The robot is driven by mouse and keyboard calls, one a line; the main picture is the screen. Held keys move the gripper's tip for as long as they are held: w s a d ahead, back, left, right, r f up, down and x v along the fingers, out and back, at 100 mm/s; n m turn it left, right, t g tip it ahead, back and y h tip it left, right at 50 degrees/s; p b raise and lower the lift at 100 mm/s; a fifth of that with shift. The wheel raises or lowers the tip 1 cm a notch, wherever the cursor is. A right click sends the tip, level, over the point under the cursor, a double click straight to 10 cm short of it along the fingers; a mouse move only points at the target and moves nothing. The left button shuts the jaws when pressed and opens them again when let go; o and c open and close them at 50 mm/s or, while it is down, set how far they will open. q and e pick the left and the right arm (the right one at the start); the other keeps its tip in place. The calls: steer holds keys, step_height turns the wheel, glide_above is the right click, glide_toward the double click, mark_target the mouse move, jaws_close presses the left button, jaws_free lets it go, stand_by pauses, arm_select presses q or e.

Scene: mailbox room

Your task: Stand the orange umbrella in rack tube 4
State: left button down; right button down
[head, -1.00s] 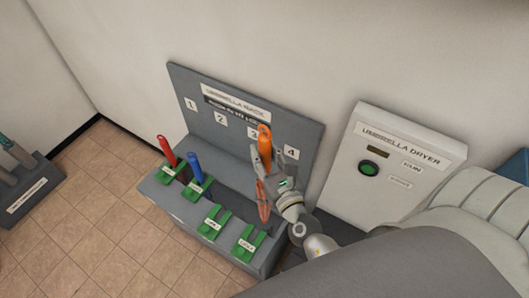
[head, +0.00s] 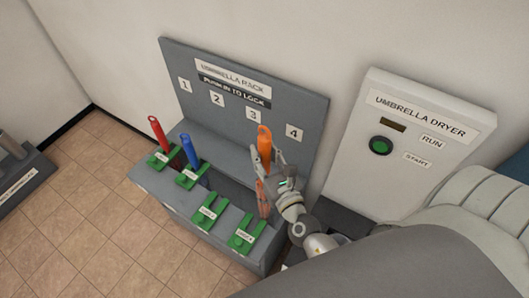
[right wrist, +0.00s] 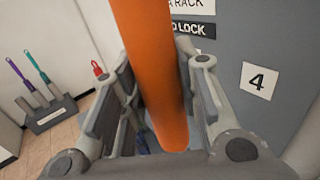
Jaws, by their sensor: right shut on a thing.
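The orange umbrella (head: 264,144) is upright in my right gripper (head: 276,172), in front of the back panel between labels 3 and 4. In the right wrist view the orange umbrella (right wrist: 150,70) runs between the fingers of my right gripper (right wrist: 160,100). The grey umbrella rack (head: 150,192) has number labels 1 to 4 on its panel. Label 4 (head: 294,132) also shows in the right wrist view (right wrist: 259,80). The umbrella's lower end is above or at the rack; whether it is inside a tube is unclear. My left gripper is not in view.
A red umbrella (head: 156,133) and a blue umbrella (head: 190,150) stand at positions 1 and 2. Green latches (head: 211,211) line the front, another (head: 246,234) at the right. The white umbrella dryer (head: 400,150) stands right. Another rack (head: 30,180) is far left.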

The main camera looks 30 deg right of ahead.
steer(key=shift+f+b, duration=5.85)
steer(key=shift+f, duration=0.8)
steer(key=c, duration=1.1)
jaws_free()
steer(key=shift+o, duration=0.5)
steer(key=shift+f, duration=0.1)
steer(key=s+a, duration=0.1)
steer(key=s, duration=1.1)
steer(key=shift+a, duration=0.1)
